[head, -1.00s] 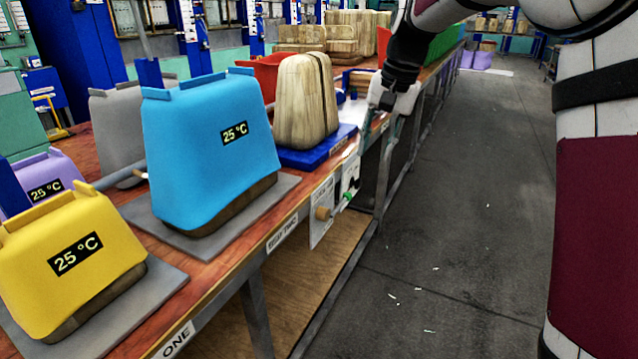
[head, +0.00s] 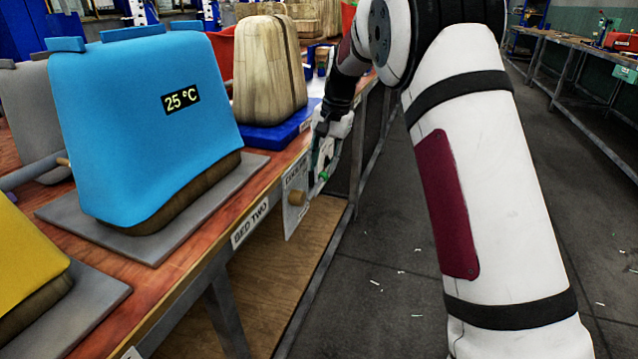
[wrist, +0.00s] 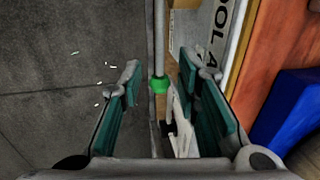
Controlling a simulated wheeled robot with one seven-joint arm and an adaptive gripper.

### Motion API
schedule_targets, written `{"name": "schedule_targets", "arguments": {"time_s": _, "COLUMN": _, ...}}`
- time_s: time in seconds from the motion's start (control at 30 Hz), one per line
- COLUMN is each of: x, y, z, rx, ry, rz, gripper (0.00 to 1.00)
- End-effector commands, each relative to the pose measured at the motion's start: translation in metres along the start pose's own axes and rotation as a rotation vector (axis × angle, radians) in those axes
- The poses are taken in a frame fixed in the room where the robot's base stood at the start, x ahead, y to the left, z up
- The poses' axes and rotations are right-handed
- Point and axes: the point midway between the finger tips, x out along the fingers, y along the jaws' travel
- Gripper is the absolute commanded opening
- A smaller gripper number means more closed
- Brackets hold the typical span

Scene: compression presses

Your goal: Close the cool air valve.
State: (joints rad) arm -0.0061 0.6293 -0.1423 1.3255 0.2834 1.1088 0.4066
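In the wrist view, a label (wrist: 220,45) reading "COOL A…" is partly cut off. The green fitting (wrist: 159,85) sits on a thin grey rod (wrist: 159,40). My gripper (wrist: 165,84) is open, with the green fitting between its teal fingers in the picture; I see no contact. In the head view my gripper (head: 326,155) is beside the panel and partly hides it. Whether the valve is open or shut is unclear.
The wooden bench (head: 178,275) carries a blue press cover (head: 140,125) reading 25 °C, a yellow cover (head: 28,265) and a wooden form (head: 270,75) on a blue base. A blue edge (wrist: 290,115) lies right of the gripper. The aisle floor (head: 395,300) is clear except small white scraps.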

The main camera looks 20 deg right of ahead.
Motion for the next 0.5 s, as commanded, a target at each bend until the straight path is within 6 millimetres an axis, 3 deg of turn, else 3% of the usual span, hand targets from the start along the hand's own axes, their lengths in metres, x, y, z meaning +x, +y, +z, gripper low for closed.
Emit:
{"name": "schedule_targets", "arguments": {"time_s": 0.03, "x": 0.013, "y": 0.0, "z": 0.0, "rx": -0.001, "ry": -0.001, "rz": 0.001, "gripper": 0.3}}
{"name": "schedule_targets", "arguments": {"time_s": 0.2, "x": 0.036, "y": 0.0, "z": 0.0, "rx": 0.0, "ry": -0.001, "rz": 0.0, "gripper": 0.3}}
{"name": "schedule_targets", "arguments": {"time_s": 0.5, "x": 0.049, "y": 0.0, "z": 0.0, "rx": 0.0, "ry": 0.0, "rz": -0.001, "gripper": 0.3}}
